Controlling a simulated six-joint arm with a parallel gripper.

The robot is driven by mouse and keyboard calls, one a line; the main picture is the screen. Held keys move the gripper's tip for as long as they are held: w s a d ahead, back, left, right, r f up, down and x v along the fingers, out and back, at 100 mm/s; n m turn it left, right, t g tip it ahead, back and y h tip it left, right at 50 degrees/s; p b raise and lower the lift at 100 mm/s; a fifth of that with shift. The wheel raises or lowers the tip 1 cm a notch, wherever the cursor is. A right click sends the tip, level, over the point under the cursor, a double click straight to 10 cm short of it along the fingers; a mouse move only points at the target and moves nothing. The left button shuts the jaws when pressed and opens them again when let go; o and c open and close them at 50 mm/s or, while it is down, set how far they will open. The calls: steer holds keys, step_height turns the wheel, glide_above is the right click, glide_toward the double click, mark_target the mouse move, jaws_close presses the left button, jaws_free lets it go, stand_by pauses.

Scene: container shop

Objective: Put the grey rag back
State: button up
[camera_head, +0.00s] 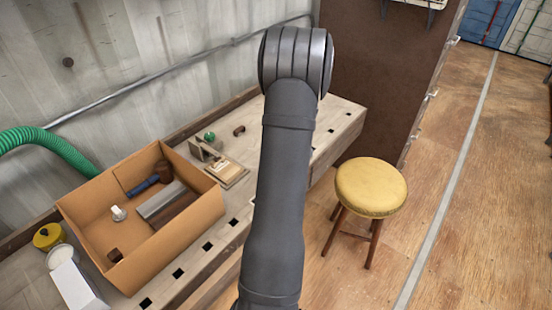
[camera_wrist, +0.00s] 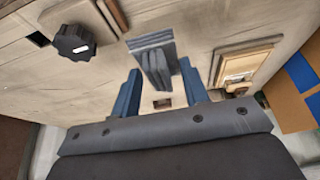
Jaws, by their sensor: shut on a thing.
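In the wrist view the grey rag (camera_wrist: 153,58) is a folded grey-blue piece with a layered top edge. It stands between the blue fingers of my gripper (camera_wrist: 160,76), which is shut on it above the pale workbench (camera_wrist: 60,80). I cannot tell from this view whether the rag touches the bench top. In the head view my arm hides the gripper and the rag.
A cardboard box (camera_head: 190,222) with several items stands on the bench (camera_head: 335,120). A small wooden board (camera_head: 226,172) lies beside it. A black knob (camera_wrist: 74,42) shows in the wrist view. A yellow-topped stool (camera_head: 371,186) stands on the floor.

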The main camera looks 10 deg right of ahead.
steer(key=shift+w+a+f, duration=0.65)
steer(key=shift+a+f, duration=0.05)
steer(key=shift+a, duration=0.15)
steer(key=shift+f, duration=1.9)
steer(key=shift+f, duration=0.15)
steer(key=o, duration=0.9)
steer(key=v, duration=1.2)
steer(key=shift+r, duration=0.2)
steer(key=shift+f, duration=0.1)
